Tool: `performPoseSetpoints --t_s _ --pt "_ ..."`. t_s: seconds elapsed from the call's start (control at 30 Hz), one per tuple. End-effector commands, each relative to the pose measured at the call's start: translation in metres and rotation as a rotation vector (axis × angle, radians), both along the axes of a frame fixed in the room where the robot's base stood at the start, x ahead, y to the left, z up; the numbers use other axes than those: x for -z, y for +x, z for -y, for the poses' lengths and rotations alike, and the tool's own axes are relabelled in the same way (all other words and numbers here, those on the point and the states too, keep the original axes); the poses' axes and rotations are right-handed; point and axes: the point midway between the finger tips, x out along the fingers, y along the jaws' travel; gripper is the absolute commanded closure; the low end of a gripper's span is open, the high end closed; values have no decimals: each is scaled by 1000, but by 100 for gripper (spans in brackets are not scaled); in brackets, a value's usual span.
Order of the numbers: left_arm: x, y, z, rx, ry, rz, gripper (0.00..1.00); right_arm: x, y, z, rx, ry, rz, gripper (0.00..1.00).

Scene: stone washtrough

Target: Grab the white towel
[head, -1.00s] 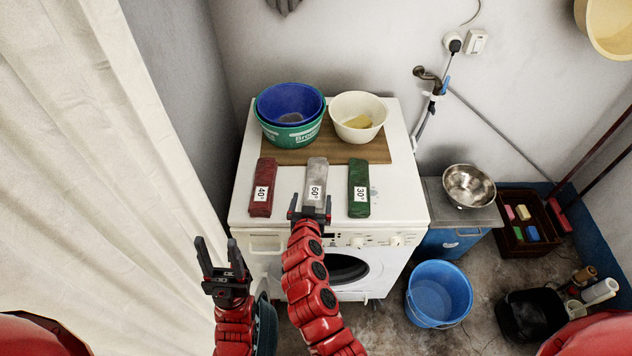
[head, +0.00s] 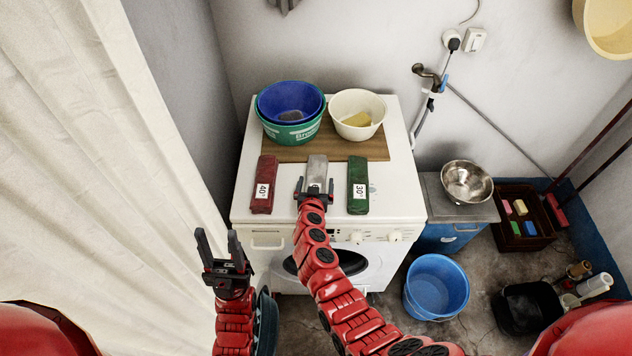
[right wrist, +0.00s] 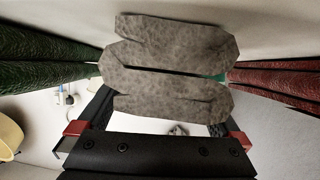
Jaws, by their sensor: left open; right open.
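The white towel (head: 317,170) looks light grey. It lies folded lengthwise on the washing machine top, between a red towel labelled 40° (head: 264,184) and a green towel labelled 30° (head: 358,185). My right gripper (head: 315,187) is open at the towel's near end, with a finger on each side of it, and hides its label. In the right wrist view the towel's folded end (right wrist: 170,75) fills the middle. I cannot tell whether the fingers touch it. My left gripper (head: 222,249) is open and empty, left of the machine's front.
Behind the towels, a wooden board (head: 340,148) bears blue and green basins (head: 290,110) and a cream bowl (head: 357,112). A white curtain (head: 90,150) hangs at left. A blue bucket (head: 436,287) stands on the floor at right.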

Motion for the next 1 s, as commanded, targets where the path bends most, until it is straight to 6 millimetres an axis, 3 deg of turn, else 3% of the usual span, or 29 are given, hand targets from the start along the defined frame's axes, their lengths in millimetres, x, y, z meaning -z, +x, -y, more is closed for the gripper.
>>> performPoseSetpoints --t_s 0.2,0.23,0.67,1.0 --pt "0 0 0 0 0 0 50 0 0 0 -1 0 0 0" --pt "0 0 0 0 0 0 50 0 0 0 -1 0 1 4" --pt "0 0 0 0 0 0 50 0 0 0 -1 1 1 81" --pt "-1 0 0 0 0 0 50 -5 1 -1 -1 3 3 82"
